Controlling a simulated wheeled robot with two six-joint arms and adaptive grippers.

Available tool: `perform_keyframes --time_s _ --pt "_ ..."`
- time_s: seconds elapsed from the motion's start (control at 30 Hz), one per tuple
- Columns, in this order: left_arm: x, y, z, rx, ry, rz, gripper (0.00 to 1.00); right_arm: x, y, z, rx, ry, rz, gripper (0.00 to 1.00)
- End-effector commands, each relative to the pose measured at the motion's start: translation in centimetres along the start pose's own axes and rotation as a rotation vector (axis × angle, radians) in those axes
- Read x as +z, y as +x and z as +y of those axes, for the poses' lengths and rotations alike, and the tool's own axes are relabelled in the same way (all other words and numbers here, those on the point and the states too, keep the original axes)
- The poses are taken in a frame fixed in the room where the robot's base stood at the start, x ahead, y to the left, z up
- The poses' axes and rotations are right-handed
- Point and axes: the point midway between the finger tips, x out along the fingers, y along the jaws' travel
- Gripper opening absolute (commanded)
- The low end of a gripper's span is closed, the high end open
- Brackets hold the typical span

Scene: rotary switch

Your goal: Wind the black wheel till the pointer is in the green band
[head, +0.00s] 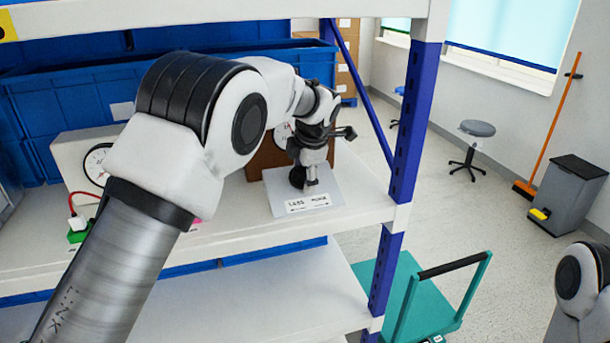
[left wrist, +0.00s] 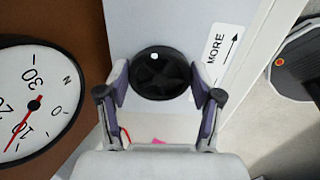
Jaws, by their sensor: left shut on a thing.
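The black wheel (left wrist: 160,73) lies on a pale plate (left wrist: 205,18), with a small white dot near its rim. It also shows in the head view (head: 297,178), partly covered by my gripper. My left gripper (left wrist: 159,84) has one finger on each side of the wheel and is shut on it; it also shows in the head view (head: 309,172). A round white gauge (left wrist: 45,90) on a brown panel has a red pointer slanting to the lower left, past the 10. No green band shows on its visible part. My right gripper is out of view.
A MORE label with an arrow (left wrist: 221,58) lies beside the wheel. Another gauge (head: 96,165) on a white box stands left on the shelf, partly behind my arm. A blue shelf post (head: 413,115) rises to the right. Blue crates (head: 60,105) stand behind.

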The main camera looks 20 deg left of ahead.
Motion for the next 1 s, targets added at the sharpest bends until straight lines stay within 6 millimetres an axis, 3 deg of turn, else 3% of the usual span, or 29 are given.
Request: perform_keyframes --time_s 0.57,0.6,0.63,0.67,1.0 --pt "-0.23 0.56 -0.50 -0.015 -0.038 0.011 0.30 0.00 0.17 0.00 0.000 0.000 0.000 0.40" --pt "-0.23 0.56 -0.50 -0.015 -0.038 0.011 0.76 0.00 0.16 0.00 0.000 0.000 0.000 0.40" --pt "-0.22 0.54 -0.48 -0.014 -0.038 0.011 0.86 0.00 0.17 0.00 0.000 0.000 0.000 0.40" --pt "-0.20 0.50 -0.45 -0.013 -0.038 0.010 0.90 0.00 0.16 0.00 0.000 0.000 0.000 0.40" --pt "-0.06 -0.03 -0.14 -0.005 -0.038 0.003 0.90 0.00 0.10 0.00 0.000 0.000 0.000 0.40"
